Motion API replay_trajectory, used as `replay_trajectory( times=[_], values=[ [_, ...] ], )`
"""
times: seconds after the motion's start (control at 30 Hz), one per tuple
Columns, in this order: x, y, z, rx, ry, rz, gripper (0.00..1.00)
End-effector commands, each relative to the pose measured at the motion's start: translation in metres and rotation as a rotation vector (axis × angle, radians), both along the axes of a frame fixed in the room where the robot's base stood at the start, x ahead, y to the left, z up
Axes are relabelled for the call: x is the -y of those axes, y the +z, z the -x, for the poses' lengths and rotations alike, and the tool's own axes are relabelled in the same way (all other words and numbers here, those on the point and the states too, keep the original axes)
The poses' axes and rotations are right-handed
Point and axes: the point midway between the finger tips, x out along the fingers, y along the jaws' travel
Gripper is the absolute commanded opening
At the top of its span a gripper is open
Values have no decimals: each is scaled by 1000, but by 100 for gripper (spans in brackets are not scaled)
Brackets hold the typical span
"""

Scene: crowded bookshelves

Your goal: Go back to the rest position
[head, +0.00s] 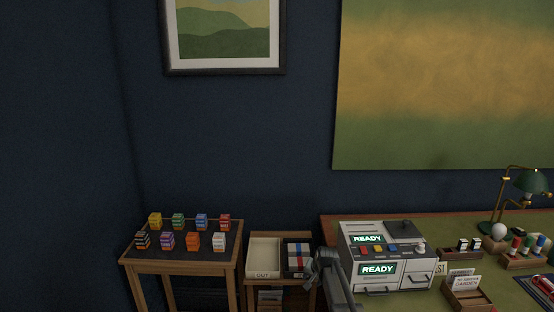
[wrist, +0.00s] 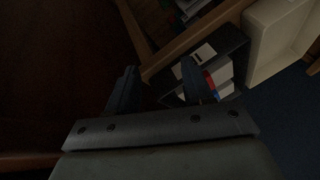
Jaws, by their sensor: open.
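My gripper (wrist: 158,82) shows in the wrist view with its two dark fingers apart and nothing between them. In the head view my gripper (head: 316,268) is low in the middle, in front of the small wooden stand and left of the grey machine. Beyond the fingers, the wrist view shows a dark tray (wrist: 232,42) holding white items with red and blue parts. This dark tray also shows in the head view (head: 297,240), partly hidden behind my arm. Beside it is a cream tray (head: 264,258) marked OUT.
A side table (head: 190,262) with several coloured blocks stands at the left. The grey machine (head: 408,250) with two READY displays sits on the green-topped desk (head: 420,300). A card box (head: 468,297), a stamp rack (head: 524,258) and a green lamp (head: 535,182) are at the right.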

Motion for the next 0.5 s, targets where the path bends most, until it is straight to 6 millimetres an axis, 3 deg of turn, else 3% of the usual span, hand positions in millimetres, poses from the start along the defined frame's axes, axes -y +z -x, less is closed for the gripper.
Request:
replay_trajectory(
  times=[0.03, 0.2, 0.5],
  values=[
    [-2, -21, 20, -29, 7, 7, 51],
    [-2, -80, 74, -123, 39, 31, 51],
    [6, -168, 186, -315, 126, 79, 51]
  ],
)
